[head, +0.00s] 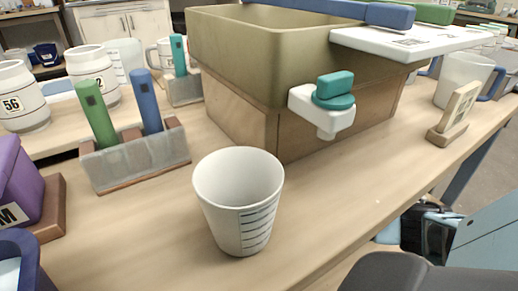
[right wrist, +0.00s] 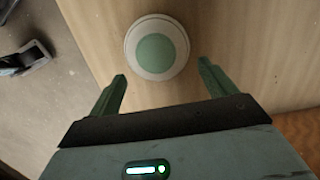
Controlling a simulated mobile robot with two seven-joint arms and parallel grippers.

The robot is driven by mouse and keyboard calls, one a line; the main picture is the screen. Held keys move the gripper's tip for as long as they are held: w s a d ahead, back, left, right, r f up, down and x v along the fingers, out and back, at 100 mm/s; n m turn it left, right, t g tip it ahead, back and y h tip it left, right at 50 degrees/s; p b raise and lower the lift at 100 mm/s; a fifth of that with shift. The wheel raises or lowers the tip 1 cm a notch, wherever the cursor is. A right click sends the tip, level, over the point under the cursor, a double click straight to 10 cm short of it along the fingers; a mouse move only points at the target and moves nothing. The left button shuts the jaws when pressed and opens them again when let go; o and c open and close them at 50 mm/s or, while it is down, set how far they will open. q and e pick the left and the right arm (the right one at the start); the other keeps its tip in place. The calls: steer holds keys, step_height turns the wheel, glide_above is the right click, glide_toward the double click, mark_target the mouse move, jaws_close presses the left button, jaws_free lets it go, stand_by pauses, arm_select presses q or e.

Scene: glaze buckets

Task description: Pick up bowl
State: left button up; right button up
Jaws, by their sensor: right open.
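In the right wrist view a round white bowl (right wrist: 156,47) with a pale green centre sits on the wooden table, seen from above. My right gripper (right wrist: 162,71) is open, with its two green fingers apart. The bowl shows just beyond and between the fingertips, with nothing held. I cannot make out this bowl with the green centre in the head view. My left gripper is not in view.
In the head view a white cup (head: 238,203) with dark lines stands upright on the table. Behind it is a large olive basin (head: 235,58) with a teal-handled tap (head: 333,92). A grey holder (head: 137,158) carries green and blue sticks. The table edge drops to the floor at right.

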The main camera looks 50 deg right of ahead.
steer(key=shift+s+a+f+b, duration=0.15)
steer(key=shift+f+b, duration=0.25)
steer(key=shift+f, duration=0.7)
steer(key=shift+s+a+f+b, duration=0.15)
steer(key=shift+f+b, duration=0.3)
steer(key=shift+f, duration=0.6)
steer(key=shift+a+f+b, duration=0.2)
steer(key=shift+f+b, duration=0.2)
steer(key=shift+f, duration=0.7)
steer(key=shift+r, duration=0.1)
steer(key=c, duration=1.7)
steer(key=shift+o, duration=0.2)
steer(key=shift+r, duration=0.1)
step_height(320, 180, up, 4)
steer(key=shift+f+p, duration=0.2)
steer(key=shift+p, duration=0.75)
steer(key=s+d+p, duration=0.1)
steer(key=s+p, duration=0.1)
steer(key=s, duration=0.6)
steer(key=s+d+r+p, duration=0.1)
steer(key=s+d+p, duration=0.1)
steer(key=s, duration=0.5)
steer(key=shift+s+d+r+p, duration=0.15)
steer(key=shift+s+p, duration=0.2)
steer(key=shift+p, duration=0.05)
steer(key=shift+s, duration=0.1)
